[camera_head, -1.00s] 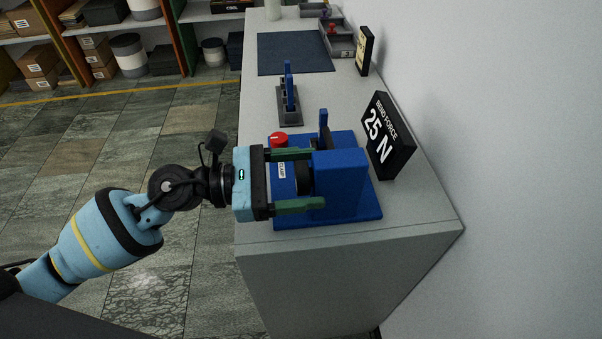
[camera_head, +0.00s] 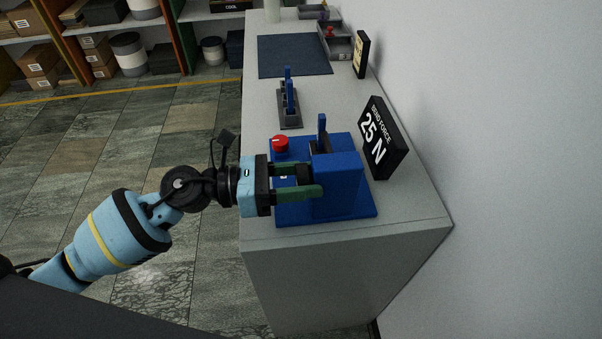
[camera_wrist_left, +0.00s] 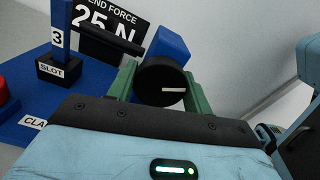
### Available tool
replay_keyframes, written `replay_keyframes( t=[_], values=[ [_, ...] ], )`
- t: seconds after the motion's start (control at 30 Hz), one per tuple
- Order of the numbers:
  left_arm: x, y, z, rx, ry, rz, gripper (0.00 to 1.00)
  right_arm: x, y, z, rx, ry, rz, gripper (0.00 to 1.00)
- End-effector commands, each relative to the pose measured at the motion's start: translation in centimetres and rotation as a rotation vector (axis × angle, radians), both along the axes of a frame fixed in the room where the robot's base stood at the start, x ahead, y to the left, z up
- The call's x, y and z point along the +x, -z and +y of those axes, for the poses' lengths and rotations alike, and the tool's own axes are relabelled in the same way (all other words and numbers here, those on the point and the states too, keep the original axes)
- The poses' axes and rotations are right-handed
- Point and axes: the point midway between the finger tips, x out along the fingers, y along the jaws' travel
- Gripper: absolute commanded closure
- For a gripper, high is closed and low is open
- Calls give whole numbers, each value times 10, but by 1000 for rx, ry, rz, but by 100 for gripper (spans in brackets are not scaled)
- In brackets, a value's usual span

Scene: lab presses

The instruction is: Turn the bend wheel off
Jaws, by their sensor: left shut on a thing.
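The bend wheel (camera_wrist_left: 158,84) is a black round knob with a white mark on the front side of the blue press (camera_head: 338,186). In the left wrist view the white mark lies nearly level, pointing right. My left gripper (camera_head: 308,181) is shut on the wheel, with one green finger on each side of it. In the head view the fingers mostly hide the wheel. A black display (camera_head: 383,139) beside the press reads "BEND FORCE 25 N". My right gripper is not in view.
A red knob (camera_head: 280,144) and a blue strip in the slot marked 3 (camera_wrist_left: 60,66) are on the press. A dark rack (camera_head: 290,109) with blue strips stands behind it. A dark mat (camera_head: 293,55) and grey trays (camera_head: 336,45) lie farther back. The wall is at right.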

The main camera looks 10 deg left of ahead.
Motion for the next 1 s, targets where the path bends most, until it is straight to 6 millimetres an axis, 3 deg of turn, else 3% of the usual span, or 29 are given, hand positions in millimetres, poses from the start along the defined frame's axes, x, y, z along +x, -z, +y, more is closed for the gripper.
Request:
replay_keyframes(
  t=[0.17,0.2,0.37,0.73,1.0],
  values=[
    [0,0,0,-1,0,-3,73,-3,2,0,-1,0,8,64],
    [0,0,0,-1,0,-3,49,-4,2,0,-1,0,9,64],
    [0,0,0,-1,0,-3,28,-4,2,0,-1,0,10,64],
    [-1,2,6,0,-2,-3,28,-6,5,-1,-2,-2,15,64],
    [-14,5,44,2,-2,3,28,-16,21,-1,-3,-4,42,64]
  ],
)
